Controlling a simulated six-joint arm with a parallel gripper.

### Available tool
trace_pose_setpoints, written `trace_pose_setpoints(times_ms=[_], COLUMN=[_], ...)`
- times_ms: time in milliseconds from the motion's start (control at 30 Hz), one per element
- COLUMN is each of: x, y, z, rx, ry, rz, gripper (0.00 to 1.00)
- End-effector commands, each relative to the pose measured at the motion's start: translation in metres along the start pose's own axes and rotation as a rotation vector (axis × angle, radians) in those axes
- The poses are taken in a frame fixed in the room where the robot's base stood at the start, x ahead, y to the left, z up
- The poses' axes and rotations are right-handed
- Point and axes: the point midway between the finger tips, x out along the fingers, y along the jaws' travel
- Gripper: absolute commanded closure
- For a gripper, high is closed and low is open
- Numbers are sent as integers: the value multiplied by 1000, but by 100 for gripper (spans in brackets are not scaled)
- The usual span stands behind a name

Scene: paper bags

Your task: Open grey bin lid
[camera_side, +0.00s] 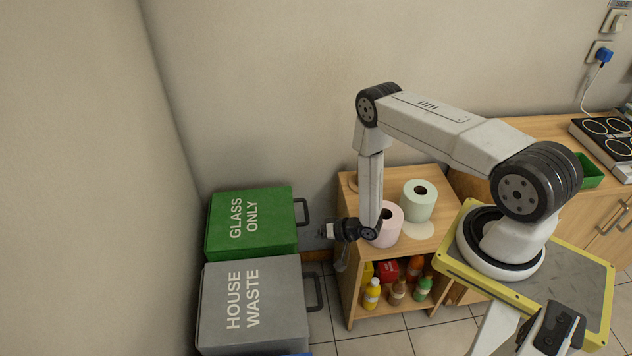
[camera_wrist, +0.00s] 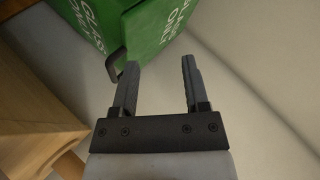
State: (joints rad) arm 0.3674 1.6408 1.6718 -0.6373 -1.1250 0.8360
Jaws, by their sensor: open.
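The grey bin (camera_side: 250,305) stands at the lower left in the side view, its lid marked HOUSE WASTE and lying shut. Its dark handle (camera_side: 316,292) sticks out from the lid's right edge. My gripper (camera_side: 326,231) is to the upper right of that handle, near the green bin's handle (camera_side: 303,212) and apart from it in the side view. In the wrist view my gripper (camera_wrist: 158,80) is open with nothing between its fingers. The green bin (camera_wrist: 150,25) shows beyond the fingers, its handle (camera_wrist: 117,65) by the left fingertip. The grey bin is not recognisable in the wrist view.
The green bin (camera_side: 250,222) marked GLASS ONLY stands just behind the grey one, lid shut. A wooden shelf unit (camera_side: 349,285) right of the bins carries a pink roll (camera_side: 388,225) and a green roll (camera_side: 418,202), with several bottles below. Tiled floor (camera_side: 372,338) is clear in front.

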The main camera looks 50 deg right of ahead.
Motion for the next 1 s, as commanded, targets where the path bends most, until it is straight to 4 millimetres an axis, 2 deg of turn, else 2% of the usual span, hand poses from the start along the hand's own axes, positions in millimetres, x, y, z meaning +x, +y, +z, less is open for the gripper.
trace_pose_setpoints(times_ms=[33, 233, 600, 800, 1000], x=[-1, -6, -34, -49, -54], y=[8, 26, 45, 47, 47], z=[12, 53, 133, 162, 171], rx=[30, 145, 379, 471, 503], ry=[3, 27, 65, 80, 86], rz=[-18, -111, -291, -362, -388], gripper=[42, 42, 42, 42, 42])
